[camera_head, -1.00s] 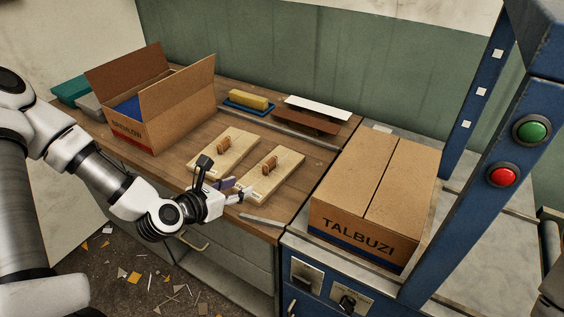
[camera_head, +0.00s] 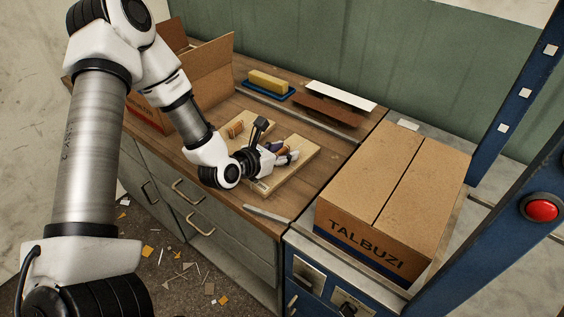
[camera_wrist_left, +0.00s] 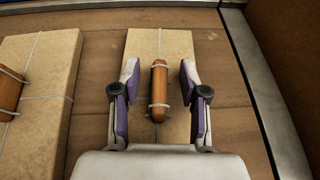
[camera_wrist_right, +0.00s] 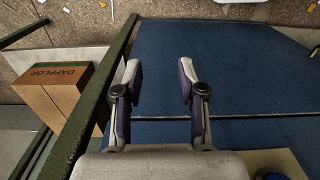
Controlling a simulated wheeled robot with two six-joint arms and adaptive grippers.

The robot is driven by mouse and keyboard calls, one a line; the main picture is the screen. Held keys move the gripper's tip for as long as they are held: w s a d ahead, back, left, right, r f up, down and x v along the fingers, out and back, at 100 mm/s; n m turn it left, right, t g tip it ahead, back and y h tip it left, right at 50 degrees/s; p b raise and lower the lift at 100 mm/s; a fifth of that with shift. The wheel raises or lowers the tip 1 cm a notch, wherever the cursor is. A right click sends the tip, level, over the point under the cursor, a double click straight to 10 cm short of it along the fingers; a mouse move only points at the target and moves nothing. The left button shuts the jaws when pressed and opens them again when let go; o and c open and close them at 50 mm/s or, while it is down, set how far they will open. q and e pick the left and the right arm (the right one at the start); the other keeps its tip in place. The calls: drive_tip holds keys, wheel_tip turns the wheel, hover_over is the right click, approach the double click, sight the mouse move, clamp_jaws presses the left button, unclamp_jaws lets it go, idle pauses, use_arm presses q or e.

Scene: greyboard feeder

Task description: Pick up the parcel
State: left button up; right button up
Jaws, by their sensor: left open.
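Two flat tan, string-tied parcels with brown handles lie side by side on the wooden bench. My left gripper (camera_head: 286,156) is low over the right parcel (camera_head: 297,172), partly hiding it in the head view. In the left wrist view, the open fingers (camera_wrist_left: 159,70) stand on either side of this parcel's handle (camera_wrist_left: 159,92), with a gap on both sides. The left parcel (camera_wrist_left: 45,70) lies apart; it also shows behind my arm in the head view (camera_head: 259,126). My right gripper (camera_wrist_right: 158,78) is open and empty in the right wrist view, and outside the head view.
A closed TALBUZI carton (camera_head: 390,180) stands right of the bench. An open carton (camera_head: 207,72) is partly behind my left arm. A yellow block on a blue tray (camera_head: 268,83) and flat boards (camera_head: 335,103) lie at the back. Another carton (camera_wrist_right: 62,92) shows in the right wrist view.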

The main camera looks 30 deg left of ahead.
use_arm(q)
drive_tip(key=shift+s+a, duration=0.1)
clamp_jaws()
drive_tip(key=shift+r, duration=0.1)
